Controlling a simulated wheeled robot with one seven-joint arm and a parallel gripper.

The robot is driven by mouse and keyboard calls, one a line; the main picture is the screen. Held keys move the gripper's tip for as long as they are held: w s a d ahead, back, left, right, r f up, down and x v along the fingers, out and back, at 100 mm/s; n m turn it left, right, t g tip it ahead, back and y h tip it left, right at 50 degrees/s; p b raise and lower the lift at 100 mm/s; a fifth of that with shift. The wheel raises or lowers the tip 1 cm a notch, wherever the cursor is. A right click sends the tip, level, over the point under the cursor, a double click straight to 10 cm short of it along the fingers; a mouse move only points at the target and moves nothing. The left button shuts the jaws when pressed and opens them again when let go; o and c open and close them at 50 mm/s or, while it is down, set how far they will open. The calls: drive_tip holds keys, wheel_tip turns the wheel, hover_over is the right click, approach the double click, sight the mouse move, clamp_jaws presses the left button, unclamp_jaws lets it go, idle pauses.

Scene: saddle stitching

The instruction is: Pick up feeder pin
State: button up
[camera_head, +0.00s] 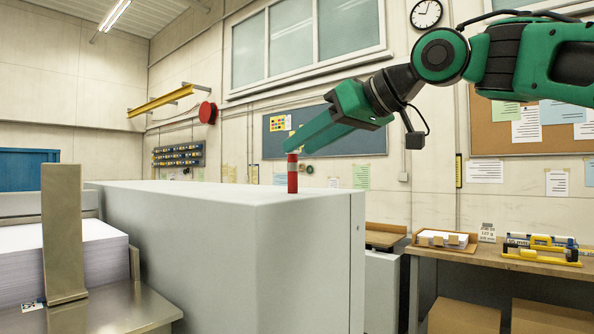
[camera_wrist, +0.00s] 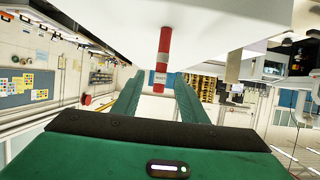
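The feeder pin (camera_head: 292,180) looks to be the red upright cylinder with a pale band, standing near the front edge of the grey housing's top (camera_head: 230,193). In the upside-down wrist view, the pin (camera_wrist: 161,55) hangs from the pale housing surface (camera_wrist: 90,22), its label facing me. My gripper (camera_head: 290,147) slants down from the upper right, its green tips at the pin's top end. In the wrist view my gripper (camera_wrist: 158,75) is open, one finger on each side of the pin's end, with gaps visible. How deep the pin sits between the fingers is unclear.
A paper stack (camera_head: 62,262) and an upright metal plate (camera_head: 63,232) stand at the left. A wooden bench (camera_head: 480,258) with a paper tray (camera_head: 444,240) and yellow-blue tools (camera_head: 541,247) is at the right. The housing top around the pin is clear.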

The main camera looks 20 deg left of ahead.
sight(292, 193)
drive_tip(key=x, duration=0.4)
drive_tip(key=shift+a, duration=0.1)
clamp_jaws()
drive_tip(key=shift+r, duration=0.2)
drive_tip(key=shift+r, duration=0.55)
wheel_tip(292, 193, up, 3)
drive_tip(key=shift+s+a+r, duration=0.1)
drive_tip(key=s+a+r, duration=0.6)
drive_tip(key=s+a, duration=0.1)
drive_tip(key=s, duration=0.1)
drive_tip(key=shift+s+r, duration=0.2)
